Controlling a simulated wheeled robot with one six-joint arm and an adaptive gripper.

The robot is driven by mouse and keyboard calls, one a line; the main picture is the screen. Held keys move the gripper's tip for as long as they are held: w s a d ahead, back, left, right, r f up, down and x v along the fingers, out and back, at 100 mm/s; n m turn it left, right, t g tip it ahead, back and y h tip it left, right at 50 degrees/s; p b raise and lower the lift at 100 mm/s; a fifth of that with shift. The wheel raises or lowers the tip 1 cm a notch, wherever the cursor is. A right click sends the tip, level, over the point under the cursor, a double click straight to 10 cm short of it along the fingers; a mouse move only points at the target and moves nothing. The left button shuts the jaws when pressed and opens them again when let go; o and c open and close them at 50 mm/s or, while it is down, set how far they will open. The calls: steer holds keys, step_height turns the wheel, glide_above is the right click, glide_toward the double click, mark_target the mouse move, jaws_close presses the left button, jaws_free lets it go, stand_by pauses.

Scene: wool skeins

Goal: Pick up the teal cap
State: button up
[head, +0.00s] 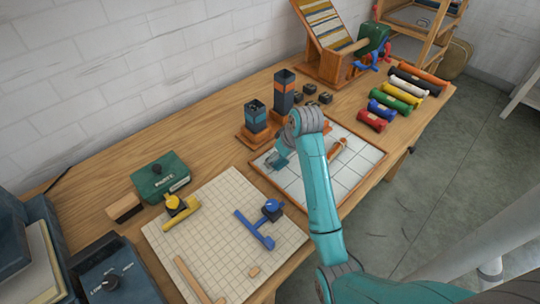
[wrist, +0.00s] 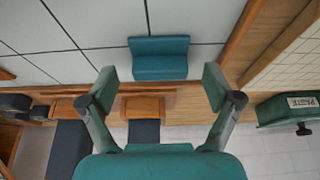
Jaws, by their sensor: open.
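The teal cap (wrist: 160,58) is a small teal block with a ledge along its front, seen in the wrist view. It lies on the white tiled board (wrist: 80,20), close to its wooden rim. My gripper (wrist: 160,88) is open and empty, with its two fingertips spread wider than the cap. The cap shows ahead of the fingertips, roughly centred between them, and nothing touches it. In the head view my teal arm reaches over the tiled board (head: 349,174), and I cannot clearly tell the cap from my gripper there.
Two dark towers with coloured bands, one shorter (head: 256,118) and one taller (head: 284,92), stand just behind the board. A green paste box (head: 161,177) and a gridded mat (head: 215,220) lie to the left. Several coloured skeins (head: 402,90) lie to the right.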

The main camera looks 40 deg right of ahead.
steer(key=shift+w+f, duration=0.1)
steer(key=shift+f, duration=0.2)
steer(key=shift+c, duration=0.2)
steer(key=c, duration=0.9)
steer(key=shift+r, duration=0.1)
steer(key=shift+c, duration=0.2)
